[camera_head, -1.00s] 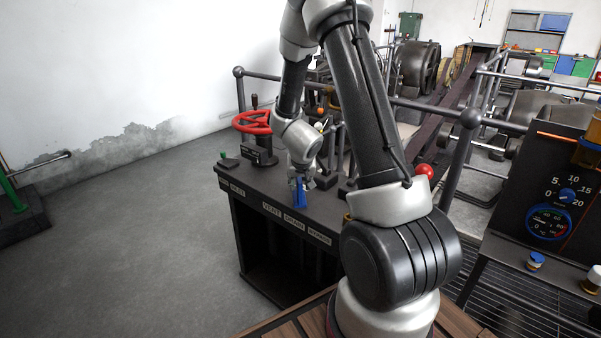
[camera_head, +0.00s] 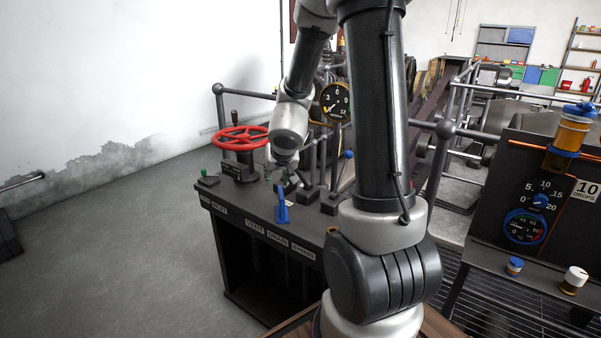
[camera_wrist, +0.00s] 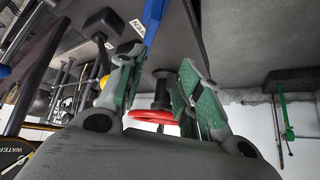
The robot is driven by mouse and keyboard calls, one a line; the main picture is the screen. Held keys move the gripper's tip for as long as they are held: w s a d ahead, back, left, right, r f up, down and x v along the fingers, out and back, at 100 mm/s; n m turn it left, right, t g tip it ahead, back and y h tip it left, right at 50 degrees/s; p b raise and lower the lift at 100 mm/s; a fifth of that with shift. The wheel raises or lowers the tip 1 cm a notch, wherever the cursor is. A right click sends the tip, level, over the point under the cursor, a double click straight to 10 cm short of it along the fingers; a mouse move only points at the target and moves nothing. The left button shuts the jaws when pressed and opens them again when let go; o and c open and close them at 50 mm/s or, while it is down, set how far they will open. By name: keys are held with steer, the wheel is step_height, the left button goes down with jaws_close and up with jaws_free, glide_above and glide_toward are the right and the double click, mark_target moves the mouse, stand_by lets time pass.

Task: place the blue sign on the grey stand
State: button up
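The blue sign (camera_head: 282,207) stands near the front edge of the dark bench top, above the VENT and DRAIN labels. It also shows as a blue strip at the top of the wrist view (camera_wrist: 152,20). My gripper (camera_head: 284,178) is just above and behind the sign in the head view. In the wrist view my gripper (camera_wrist: 158,78) has its green-padded fingers spread apart, with nothing held between them. The sign is beyond the fingertips. I cannot single out the grey stand, or tell what the sign's lower end rests on.
A red handwheel (camera_head: 240,138) is left of my gripper. A small green piece (camera_head: 208,179) sits at the bench's left end. Dark-based levers, one with a blue knob (camera_head: 348,154), stand to the right. A round gauge (camera_head: 335,103) is behind.

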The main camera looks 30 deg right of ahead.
steer(key=s+a+r+n+t+y, duration=0.1)
steer(key=s+a+r+n+y, duration=0.45)
steer(key=s+a+r, duration=0.7)
steer(key=s+d+r+g+h, duration=0.3)
steer(key=s+d, duration=0.6)
steer(key=s, duration=0.4)
steer(key=shift+s+d+r+m+g, duration=0.15)
steer(key=shift+s+r+m+g, duration=0.1)
steer(key=shift+s+m+g, duration=0.2)
steer(key=shift+w, duration=0.1)
